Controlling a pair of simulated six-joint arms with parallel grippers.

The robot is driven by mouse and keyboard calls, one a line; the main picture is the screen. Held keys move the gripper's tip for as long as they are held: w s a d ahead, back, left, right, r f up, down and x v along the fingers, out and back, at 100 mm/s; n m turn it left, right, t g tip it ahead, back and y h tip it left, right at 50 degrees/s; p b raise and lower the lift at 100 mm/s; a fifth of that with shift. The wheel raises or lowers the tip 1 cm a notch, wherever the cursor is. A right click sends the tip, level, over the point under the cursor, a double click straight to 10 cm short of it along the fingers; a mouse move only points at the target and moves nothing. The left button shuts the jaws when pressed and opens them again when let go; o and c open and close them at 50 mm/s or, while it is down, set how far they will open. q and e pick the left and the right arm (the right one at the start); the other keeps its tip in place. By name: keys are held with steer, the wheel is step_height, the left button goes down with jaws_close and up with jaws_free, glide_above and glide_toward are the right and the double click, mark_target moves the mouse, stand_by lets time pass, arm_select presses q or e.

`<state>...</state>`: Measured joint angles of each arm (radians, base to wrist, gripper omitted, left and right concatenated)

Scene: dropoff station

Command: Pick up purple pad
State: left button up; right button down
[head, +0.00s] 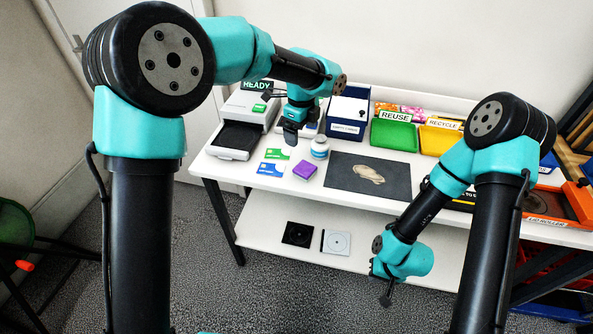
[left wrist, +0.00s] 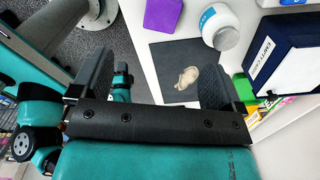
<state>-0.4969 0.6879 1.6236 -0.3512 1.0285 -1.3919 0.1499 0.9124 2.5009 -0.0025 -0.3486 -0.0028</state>
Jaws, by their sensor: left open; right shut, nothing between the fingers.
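The purple pad (head: 305,169) lies on the white table, left of the dark mat and in front of the white bottle. It also shows at the top of the left wrist view (left wrist: 163,15), cut off by the frame edge. My left gripper (head: 291,136) is above the table, up and left of the pad in the head view. Its two fingers are spread apart with nothing between them in the left wrist view (left wrist: 162,82). My right gripper (head: 386,300) hangs low in front of the table, far from the pad, shut and empty.
A white bottle (head: 320,147) stands close behind the pad. Blue and green cards (head: 272,168) lie left of it. A dark mat (head: 345,176) with a beige item (head: 369,173) lies right. A printer-like device (head: 236,140), navy box (head: 348,113) and green bin (head: 394,136) stand behind.

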arm_select(q)
steer(key=shift+w+d+r+m, duration=0.15)
steer(key=shift+w+r, duration=0.1)
steer(key=shift+r, duration=0.25)
steer(key=shift+w+d+r+m, duration=0.15)
steer(key=shift+w+r, duration=0.05)
steer(key=shift+r, duration=0.25)
steer(key=shift+f, duration=0.1)
glide_above(302, 166)
step_height(302, 166, down, 12)
steer(key=shift+w+d+f, duration=0.1)
steer(key=shift+w, duration=0.05)
steer(key=shift+f, duration=2.6)
steer(key=shift+c, duration=0.2)
